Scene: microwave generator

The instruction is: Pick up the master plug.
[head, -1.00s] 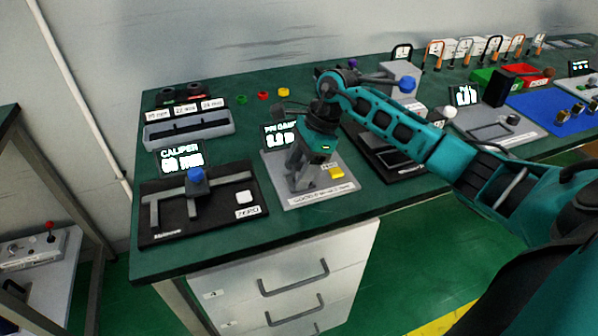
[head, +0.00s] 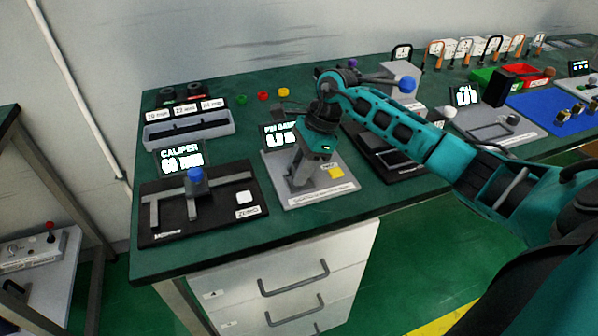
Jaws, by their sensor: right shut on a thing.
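My right gripper (head: 301,178) points down over the grey plate (head: 341,189) of a gauge station, in front of a small lit display (head: 280,136). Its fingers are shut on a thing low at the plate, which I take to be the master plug. The fingers hide nearly all of it, so I cannot make out its shape or whether it touches the plate. My left gripper is not in view.
A caliper station (head: 165,233) stands to the left, with a grey tray (head: 189,135) behind it. A yellow button (head: 335,172) lies close right of the fingers. A black station (head: 402,172) stands to the right. The green bench's front edge is near.

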